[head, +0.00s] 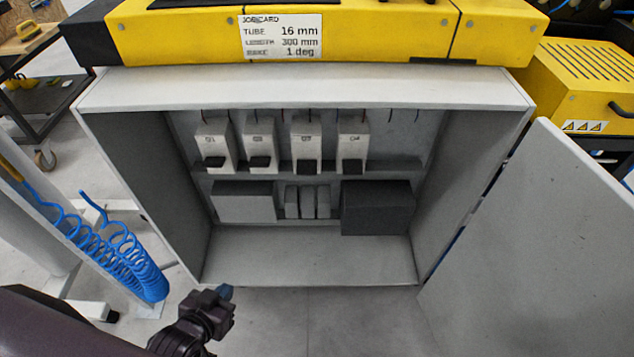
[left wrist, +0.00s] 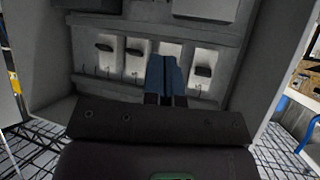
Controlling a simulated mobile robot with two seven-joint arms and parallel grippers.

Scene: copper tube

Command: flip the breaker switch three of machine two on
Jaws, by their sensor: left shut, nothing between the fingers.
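An open grey cabinet (head: 309,257) holds a row of white breakers with black levers. The third breaker from the left (head: 307,140) has its lever (head: 306,167) at its lower end, like the others; the small labels are hard to read. My left gripper (head: 226,291) is in front of the cabinet, low and left, apart from the breakers. Its blue fingers are together and empty. The left wrist view seems upside down; there the fingers (left wrist: 167,78) cover part of one breaker (left wrist: 170,48). My right gripper is not in view.
The cabinet door (head: 550,240) stands open at the right. Below the breakers are a light box (head: 244,205) and a dark box (head: 377,208). A yellow machine (head: 380,30) is above the cabinet. A coiled blue hose (head: 125,260) hangs at the left.

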